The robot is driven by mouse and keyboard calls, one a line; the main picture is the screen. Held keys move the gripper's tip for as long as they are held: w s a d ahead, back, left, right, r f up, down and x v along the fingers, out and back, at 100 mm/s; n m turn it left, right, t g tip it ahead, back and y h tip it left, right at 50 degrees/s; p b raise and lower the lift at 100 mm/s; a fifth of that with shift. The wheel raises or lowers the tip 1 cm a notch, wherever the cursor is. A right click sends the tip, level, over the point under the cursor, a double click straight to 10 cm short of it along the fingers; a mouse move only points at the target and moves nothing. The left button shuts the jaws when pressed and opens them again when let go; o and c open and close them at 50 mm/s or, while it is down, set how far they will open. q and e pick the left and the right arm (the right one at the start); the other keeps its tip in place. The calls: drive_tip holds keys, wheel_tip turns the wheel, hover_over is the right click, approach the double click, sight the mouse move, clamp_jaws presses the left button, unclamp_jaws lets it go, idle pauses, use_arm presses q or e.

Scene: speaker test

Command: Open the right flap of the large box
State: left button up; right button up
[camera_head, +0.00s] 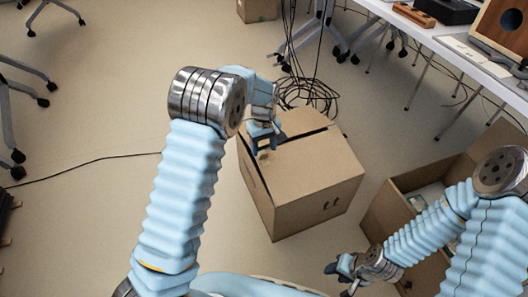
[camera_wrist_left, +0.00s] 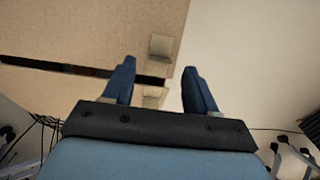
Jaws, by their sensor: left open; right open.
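The large cardboard box (camera_head: 315,185) stands on the floor in the middle of the head view. Its top flaps lie nearly flat, with a dark slit between them and a dark gap along the left edge. My left gripper (camera_head: 264,147) is open at the left part of the top, near the slit; contact is unclear. In the left wrist view the open fingers (camera_wrist_left: 158,72) have nothing between them but the cardboard top (camera_wrist_left: 75,30), its slit and pale tape pieces. My right gripper (camera_head: 341,279) is open and empty, in front of the box to the right.
An open carton (camera_head: 400,192) with items inside stands at the right, partly behind my right arm. Black cables (camera_head: 308,92) lie coiled behind the box. A white table (camera_head: 455,45) is at the upper right. The floor left of the box is mostly clear.

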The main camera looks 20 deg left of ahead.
use_arm(q)
drive_tip(key=shift+f, duration=1.2)
clamp_jaws()
